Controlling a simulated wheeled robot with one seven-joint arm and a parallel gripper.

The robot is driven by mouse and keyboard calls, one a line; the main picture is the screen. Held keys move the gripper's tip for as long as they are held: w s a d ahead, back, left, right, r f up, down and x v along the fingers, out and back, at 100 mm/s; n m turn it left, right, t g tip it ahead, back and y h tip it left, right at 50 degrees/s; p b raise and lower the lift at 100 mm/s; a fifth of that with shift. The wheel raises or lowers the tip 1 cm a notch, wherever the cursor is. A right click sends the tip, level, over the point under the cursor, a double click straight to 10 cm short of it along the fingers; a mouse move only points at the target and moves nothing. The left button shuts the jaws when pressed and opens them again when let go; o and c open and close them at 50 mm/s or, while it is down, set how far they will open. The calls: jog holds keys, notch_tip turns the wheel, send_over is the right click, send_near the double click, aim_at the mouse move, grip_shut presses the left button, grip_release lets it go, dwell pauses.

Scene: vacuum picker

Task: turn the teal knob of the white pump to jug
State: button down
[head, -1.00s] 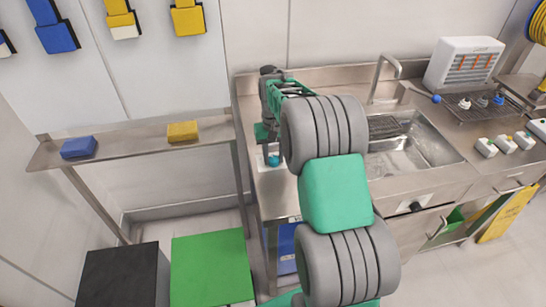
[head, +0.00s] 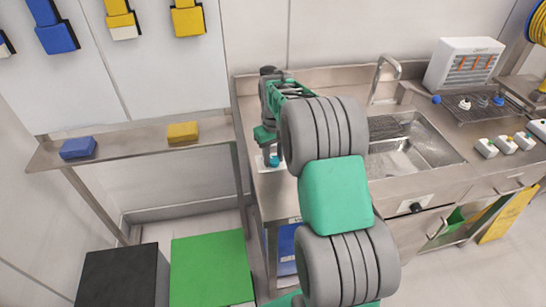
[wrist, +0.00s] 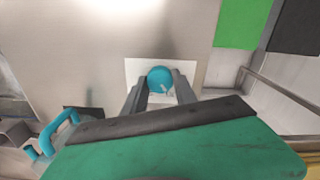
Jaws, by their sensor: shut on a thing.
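The teal knob (wrist: 160,77) sits on a white square face (wrist: 134,70), which I take to be the white pump. In the wrist view my gripper (wrist: 160,88) has one grey finger on each side of the knob, shut on it. A small pale mark shows on the knob's near side, too small to read. In the head view the knob (head: 274,161) shows at the left end of the steel counter, just below my gripper (head: 268,150). The word jug is not legible in either view, so I cannot tell the knob's setting.
A teal curved handle (wrist: 58,128) lies left of my gripper in the wrist view. The sink (head: 425,150) is right of my arm. Small white boxes (head: 505,145) and a rack (head: 480,108) stand farther right. A green block (head: 210,268) stands below left.

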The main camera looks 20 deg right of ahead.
aim_at(273, 159)
jog(key=c, duration=1)
grip_release()
jog(key=shift+r, duration=0.15)
notch_tip(273, 159, up, 7)
jog(key=shift+f+b, duration=0.1)
jog(key=shift+b, duration=0.4)
jog(key=shift+r, duration=0.45)
